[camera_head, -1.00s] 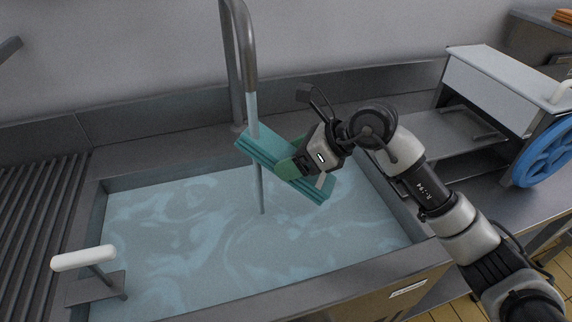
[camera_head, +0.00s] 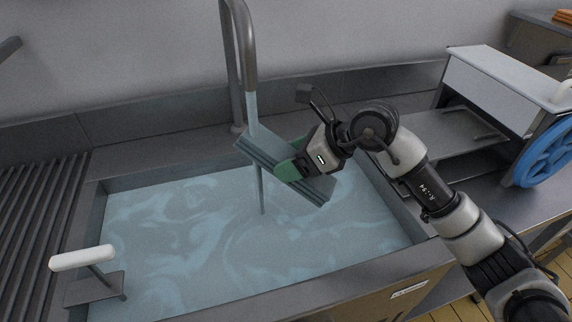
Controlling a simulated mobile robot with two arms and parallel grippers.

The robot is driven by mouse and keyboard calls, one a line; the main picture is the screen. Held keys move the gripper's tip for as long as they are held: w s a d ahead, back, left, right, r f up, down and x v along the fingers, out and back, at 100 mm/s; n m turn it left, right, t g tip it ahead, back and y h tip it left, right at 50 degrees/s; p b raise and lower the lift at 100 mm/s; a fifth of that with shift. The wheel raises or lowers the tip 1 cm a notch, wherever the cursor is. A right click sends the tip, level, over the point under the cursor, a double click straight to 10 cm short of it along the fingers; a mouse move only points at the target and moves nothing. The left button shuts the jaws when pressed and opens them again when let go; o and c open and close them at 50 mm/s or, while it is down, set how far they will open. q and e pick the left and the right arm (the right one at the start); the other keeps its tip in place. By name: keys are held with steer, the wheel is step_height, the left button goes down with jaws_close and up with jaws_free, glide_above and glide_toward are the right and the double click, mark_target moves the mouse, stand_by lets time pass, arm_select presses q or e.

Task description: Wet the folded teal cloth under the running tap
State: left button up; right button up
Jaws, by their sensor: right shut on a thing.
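The folded cloth (camera_head: 262,150) is held tilted over the sink, its left end higher than its right. It looks dark grey-blue. My right gripper (camera_head: 290,170) is shut on the cloth near its middle, with a green fingertip over the near side. The tap (camera_head: 241,45) is running. Its water stream (camera_head: 252,112) meets the upper left part of the cloth, and water shows again below it, reaching the sink water. My left gripper is not in view.
The sink basin (camera_head: 412,228) holds rippled water. A white-handled lever (camera_head: 83,258) stands at its front left corner. A ribbed drainboard (camera_head: 30,225) lies left. A metal box machine with a blue wheel (camera_head: 546,155) stands right.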

steer(key=shift+w, duration=0.25)
steer(key=shift+s+d+b, duration=0.2)
steer(key=shift+d+b, duration=0.1)
steer(key=shift+d, duration=1.05)
steer(key=shift+s+d+b, duration=0.15)
steer(key=shift+d+b, duration=0.15)
steer(key=shift+d, duration=1.05)
steer(key=shift+s+d+b, duration=0.2)
steer(key=shift+d+b, duration=0.1)
steer(key=shift+d, duration=1.05)
steer(key=shift+r, duration=0.1)
steer(key=w+p+v, duration=0.1)
steer(key=v, duration=0.5)
steer(key=shift+s+d, duration=0.2)
steer(key=shift+s, duration=0.1)
